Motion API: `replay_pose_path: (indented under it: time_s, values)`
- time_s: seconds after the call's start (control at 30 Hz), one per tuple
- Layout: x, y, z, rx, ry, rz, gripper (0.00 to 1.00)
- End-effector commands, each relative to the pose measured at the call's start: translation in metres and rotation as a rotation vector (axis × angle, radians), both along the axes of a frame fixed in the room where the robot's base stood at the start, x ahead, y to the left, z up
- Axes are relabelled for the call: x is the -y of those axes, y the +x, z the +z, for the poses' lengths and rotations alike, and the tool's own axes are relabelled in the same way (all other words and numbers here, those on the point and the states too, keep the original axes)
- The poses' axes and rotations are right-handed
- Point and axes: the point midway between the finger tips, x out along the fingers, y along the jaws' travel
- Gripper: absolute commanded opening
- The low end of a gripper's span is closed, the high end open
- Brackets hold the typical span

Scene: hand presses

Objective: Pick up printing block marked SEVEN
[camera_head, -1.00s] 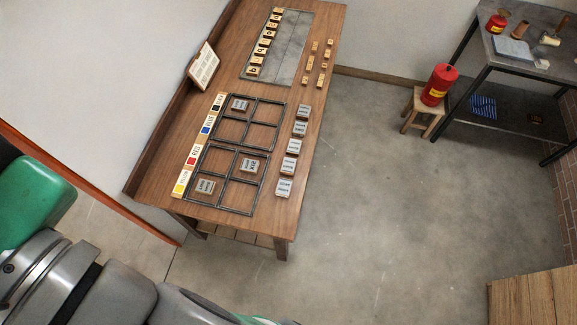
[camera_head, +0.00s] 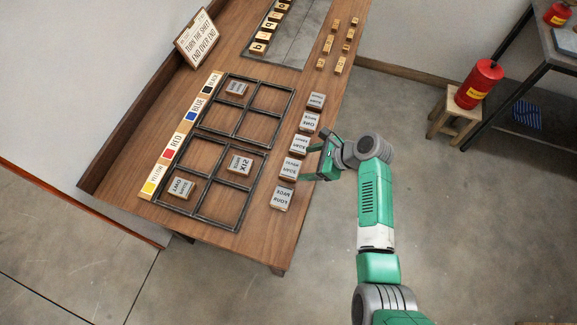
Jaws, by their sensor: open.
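A column of grey-topped printing blocks stands along the right edge of the wooden table (camera_head: 262,244). From far to near they are a far block (camera_head: 316,100), a block that seems to read ONE (camera_head: 309,121), a middle block (camera_head: 299,144), another block (camera_head: 289,168) and one that seems to read FOUR (camera_head: 281,197). The lettering is too small to tell for sure which is SEVEN. My green gripper (camera_head: 313,163) is open and empty, just right of the middle block and the one nearer than it, its fingers pointing left.
A black frame (camera_head: 210,139) holds a SIX block (camera_head: 240,163), a TWO block (camera_head: 180,187) and one more (camera_head: 236,88). Colour labels line its left side. Small wooden blocks (camera_head: 341,65) lie behind the column. A sign (camera_head: 197,40) stands at the back. A red can (camera_head: 479,84) sits on a stool.

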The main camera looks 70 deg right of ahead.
Motion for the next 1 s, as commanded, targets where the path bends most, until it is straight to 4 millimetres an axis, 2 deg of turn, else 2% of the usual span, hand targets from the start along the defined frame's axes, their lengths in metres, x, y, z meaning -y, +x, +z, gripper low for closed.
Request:
replay_pose_path:
  time_s: [0.03, 0.17, 0.37, 0.47, 0.73, 1.0]
  values:
    - [0.0, -0.006, -0.008, 0.0, 0.031, -0.021, 0.75]
    - [-0.001, -0.006, -0.008, 0.0, 0.046, -0.029, 0.75]
    - [-0.002, 0.01, -0.025, 0.0, 0.043, -0.025, 0.75]
    - [-0.002, 0.013, -0.027, 0.0, 0.04, -0.026, 0.75]
    - [-0.001, 0.04, -0.061, 0.0, 0.04, -0.025, 0.75]
    - [-0.002, 0.046, -0.065, 0.0, 0.039, -0.025, 0.75]
